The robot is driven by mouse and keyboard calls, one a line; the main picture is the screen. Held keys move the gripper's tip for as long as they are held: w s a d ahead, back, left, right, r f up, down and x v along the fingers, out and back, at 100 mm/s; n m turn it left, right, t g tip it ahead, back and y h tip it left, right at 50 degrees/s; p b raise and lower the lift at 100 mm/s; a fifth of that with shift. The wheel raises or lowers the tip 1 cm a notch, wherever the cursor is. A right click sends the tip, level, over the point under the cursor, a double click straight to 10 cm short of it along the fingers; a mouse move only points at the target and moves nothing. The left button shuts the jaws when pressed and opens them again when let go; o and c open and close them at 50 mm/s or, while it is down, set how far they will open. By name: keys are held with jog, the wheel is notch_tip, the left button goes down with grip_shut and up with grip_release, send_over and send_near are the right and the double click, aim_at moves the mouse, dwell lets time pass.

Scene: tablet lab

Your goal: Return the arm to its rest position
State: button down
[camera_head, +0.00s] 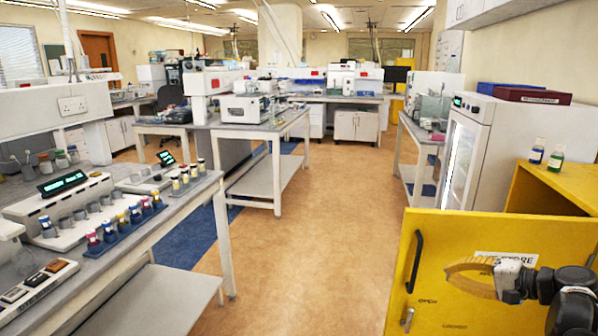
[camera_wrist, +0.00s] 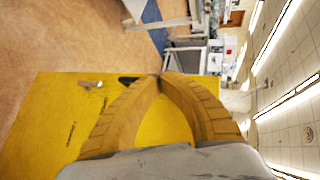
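My gripper (camera_head: 450,268) is at the lower right of the head view, in front of the yellow cabinet door (camera_head: 470,235). Its two tan ribbed fingers curve together, and their tips meet in the wrist view (camera_wrist: 163,76), with nothing seen between them. The grey palm fills the bottom of the wrist view. My dark arm links enter from the right edge of the head view. The yellow door also shows behind the fingers in the wrist view (camera_wrist: 50,120). I cannot tell how far the fingers are from the door.
The door has a black handle (camera_head: 414,260) and a latch. Two small bottles (camera_head: 545,155) stand on the yellow cabinet top. A lab bench (camera_head: 190,205) with vials and instruments is on the left. A white glass-door unit (camera_head: 470,150) stands at right. The middle floor (camera_head: 310,250) is clear.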

jog(key=s+a+r+n+g+h, duration=0.2)
jog(key=s+a, duration=0.2)
jog(key=a, duration=0.4)
jog(key=s+a+r+n+g+h, duration=0.1)
jog(key=s+a+g, duration=0.15)
jog(key=a, duration=0.55)
jog(key=s+a+n+h, duration=0.2)
jog(key=s+a+n, duration=0.1)
jog(key=s, duration=0.5)
jog(key=s+a+n+h, duration=0.3)
jog(key=s+n, duration=0.1)
jog(key=s, duration=0.5)
jog(key=shift+s+a+f+t, duration=0.25)
jog(key=shift+f+t, duration=0.2)
